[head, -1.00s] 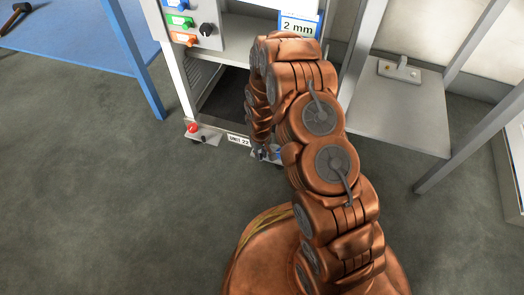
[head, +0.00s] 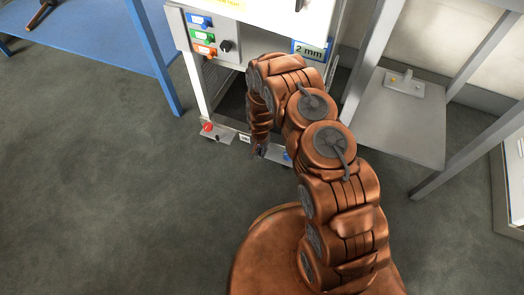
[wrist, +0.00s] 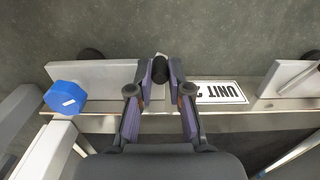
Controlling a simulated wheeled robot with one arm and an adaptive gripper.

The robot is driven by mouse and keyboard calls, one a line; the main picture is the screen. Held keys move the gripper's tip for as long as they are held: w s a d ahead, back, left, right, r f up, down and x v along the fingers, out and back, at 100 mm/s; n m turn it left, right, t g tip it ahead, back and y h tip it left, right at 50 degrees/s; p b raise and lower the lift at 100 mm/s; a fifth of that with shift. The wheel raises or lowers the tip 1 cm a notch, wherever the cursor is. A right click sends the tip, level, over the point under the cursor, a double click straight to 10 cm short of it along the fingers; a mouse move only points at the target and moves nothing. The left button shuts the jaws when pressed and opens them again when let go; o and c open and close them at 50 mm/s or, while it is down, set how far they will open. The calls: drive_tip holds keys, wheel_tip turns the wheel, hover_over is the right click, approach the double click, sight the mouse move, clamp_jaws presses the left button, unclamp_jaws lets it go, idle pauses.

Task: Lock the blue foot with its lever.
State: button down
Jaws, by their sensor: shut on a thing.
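The blue foot's knob (wrist: 66,97) sits at the left of the wrist view, on a light grey foot plate (wrist: 110,72). In the head view a small part of the blue knob (head: 287,155) shows at the unit's lower right corner, beside my arm. My gripper (wrist: 161,72) is shut on the black-tipped lever (wrist: 160,67) at the right end of that plate. The fingers hide most of the lever, so its angle is unclear. In the head view my gripper (head: 262,151) is low at the unit's front edge, left of the blue knob.
A UNIT label (wrist: 221,92) lies right of the fingers. A red knob (head: 208,127) marks the unit's other front foot. A blue table (head: 90,35) stands left and a grey stand (head: 395,125) right. The floor (head: 110,200) in front is clear.

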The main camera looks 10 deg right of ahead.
drive_tip(key=shift+w+a+m, duration=0.1)
drive_tip(key=shift+w+m, duration=0.15)
drive_tip(key=shift+m, duration=0.25)
drive_tip(key=c, duration=1.1)
unclamp_jaws()
drive_tip(key=shift+r, duration=6)
